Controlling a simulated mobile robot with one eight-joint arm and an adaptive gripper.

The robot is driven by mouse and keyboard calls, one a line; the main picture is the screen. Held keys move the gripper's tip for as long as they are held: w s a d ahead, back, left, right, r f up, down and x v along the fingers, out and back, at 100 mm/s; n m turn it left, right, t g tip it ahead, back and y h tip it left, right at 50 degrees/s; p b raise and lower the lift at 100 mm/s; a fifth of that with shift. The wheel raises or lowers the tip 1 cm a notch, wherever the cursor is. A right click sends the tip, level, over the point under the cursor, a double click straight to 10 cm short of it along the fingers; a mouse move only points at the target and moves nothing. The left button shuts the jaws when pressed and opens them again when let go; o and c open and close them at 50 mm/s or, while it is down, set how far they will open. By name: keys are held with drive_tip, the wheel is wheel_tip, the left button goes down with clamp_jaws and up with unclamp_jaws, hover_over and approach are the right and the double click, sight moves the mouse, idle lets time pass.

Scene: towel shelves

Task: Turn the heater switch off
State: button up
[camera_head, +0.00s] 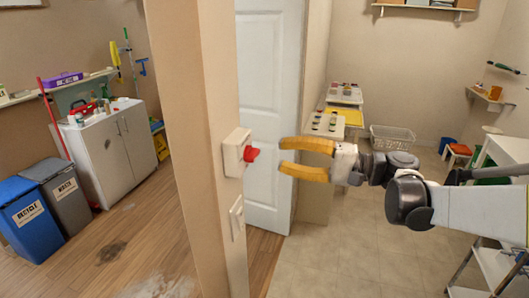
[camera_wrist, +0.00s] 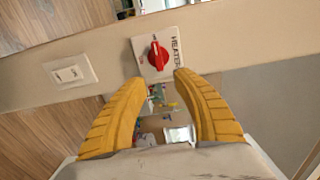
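The heater switch is a white box (camera_head: 233,152) with a red knob (camera_head: 251,154), mounted on the edge of a wall post. In the wrist view the white plate (camera_wrist: 171,42) reads "HEATER" and its red knob (camera_wrist: 158,56) lies just beyond my fingertips. My gripper (camera_head: 282,157) has yellow fingers spread apart and faces the knob from the right. It is open and empty, with a small gap to the knob in the head view. In the wrist view the gripper (camera_wrist: 158,78) shows both fingers, one on each side below the switch.
A second white wall switch (camera_head: 237,217) sits below the heater switch; it also shows in the wrist view (camera_wrist: 71,73). The wall post (camera_head: 205,200) stands close to my gripper. A white door (camera_head: 268,100) is behind. The tiled floor at the right has free room.

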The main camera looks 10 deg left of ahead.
drive_tip(key=d, duration=0.4)
drive_tip(key=shift+s+d, duration=0.2)
drive_tip(key=shift+d, duration=0.15)
